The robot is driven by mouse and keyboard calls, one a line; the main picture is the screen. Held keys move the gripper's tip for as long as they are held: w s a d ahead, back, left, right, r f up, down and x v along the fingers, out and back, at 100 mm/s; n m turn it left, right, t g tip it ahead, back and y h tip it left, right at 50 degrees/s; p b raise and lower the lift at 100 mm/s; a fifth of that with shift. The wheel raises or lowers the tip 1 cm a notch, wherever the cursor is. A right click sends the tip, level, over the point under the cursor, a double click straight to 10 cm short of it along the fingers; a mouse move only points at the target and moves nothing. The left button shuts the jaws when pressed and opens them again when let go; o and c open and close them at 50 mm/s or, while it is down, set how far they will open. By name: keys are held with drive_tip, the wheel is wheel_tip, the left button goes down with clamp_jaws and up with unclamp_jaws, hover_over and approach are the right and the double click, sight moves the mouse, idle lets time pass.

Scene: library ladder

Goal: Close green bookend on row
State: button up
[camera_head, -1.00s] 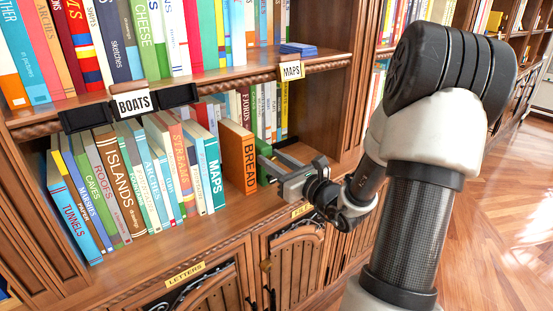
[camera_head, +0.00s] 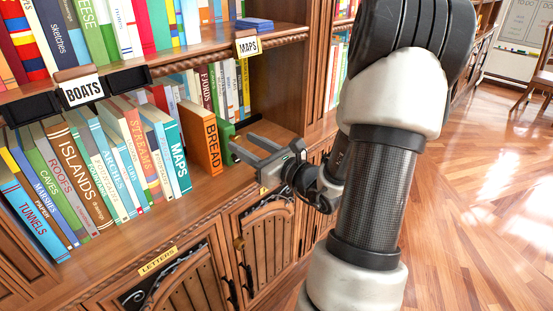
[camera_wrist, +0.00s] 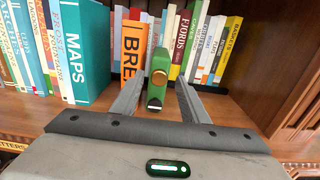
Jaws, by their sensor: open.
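The green bookend (camera_head: 226,132) stands on the lower shelf, at the right side of the orange BREAD book (camera_head: 203,142). In the wrist view the bookend (camera_wrist: 155,88) is upright, with a round brass-coloured knob on it. My gripper (camera_head: 246,148) is open at the shelf front. In the wrist view its two fingers (camera_wrist: 160,94) lie on either side of the bookend; whether they touch it I cannot tell. The book row ends at the teal MAPS book (camera_head: 172,157), which also shows in the wrist view (camera_wrist: 84,55). A gap lies between MAPS and BREAD.
More books (camera_wrist: 208,45) stand behind and to the right of the bookend. The cabinet's side panel (camera_wrist: 300,95) bounds the shelf on the right. Bare shelf lies right of the bookend.

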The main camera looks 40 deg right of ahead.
drive_tip(key=s+d+p, duration=0.1)
drive_tip(key=s+d, duration=0.1)
drive_tip(key=s, duration=1.1)
drive_tip(key=shift+d, duration=0.35)
drive_tip(key=w+a+p, duration=0.1)
drive_tip(key=w+p, duration=0.2)
drive_tip(key=w, duration=0.2)
drive_tip(key=w+a+p, duration=0.1)
drive_tip(key=w+p, duration=0.2)
drive_tip(key=w, duration=0.2)
drive_tip(key=w+a+p, duration=0.1)
drive_tip(key=w+p, duration=0.2)
drive_tip(key=w, duration=0.2)
drive_tip(key=shift+a, duration=0.1)
drive_tip(key=shift+c, duration=0.5)
clamp_jaws()
